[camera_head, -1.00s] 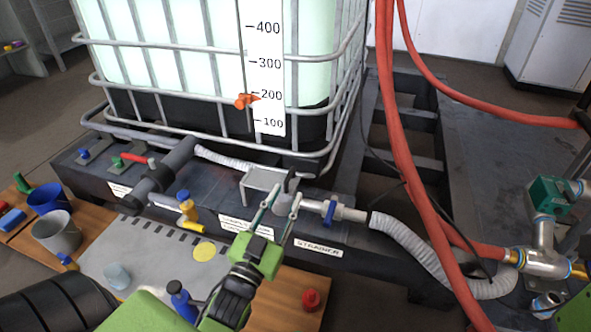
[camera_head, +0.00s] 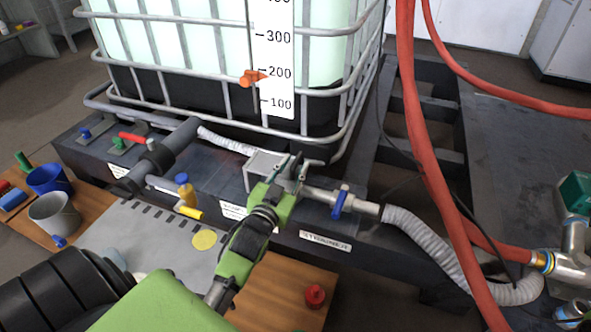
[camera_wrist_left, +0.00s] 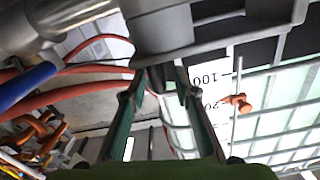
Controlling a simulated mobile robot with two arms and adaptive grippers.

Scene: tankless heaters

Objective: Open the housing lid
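The grey metal housing (camera_head: 262,164) sits on the dark base frame in front of the caged tank. I cannot make out its lid as a separate part. My left gripper (camera_head: 292,168) is at the housing's right side, its fingers pointing away from me. In the left wrist view its two green fingers (camera_wrist_left: 160,75) stand apart below the housing's grey underside or edge (camera_wrist_left: 160,30). A small dark part shows between the tips; whether they touch it is unclear. The gripper covers part of the housing in the head view. My right gripper is not in view.
A pipe with a blue-handled valve (camera_head: 340,203) and a grey corrugated hose (camera_head: 425,240) run right of the housing. Red hoses (camera_head: 425,130) hang further right. The caged tank (camera_head: 215,75) stands close behind. A red knob-like object (camera_head: 315,296) is on the wooden table.

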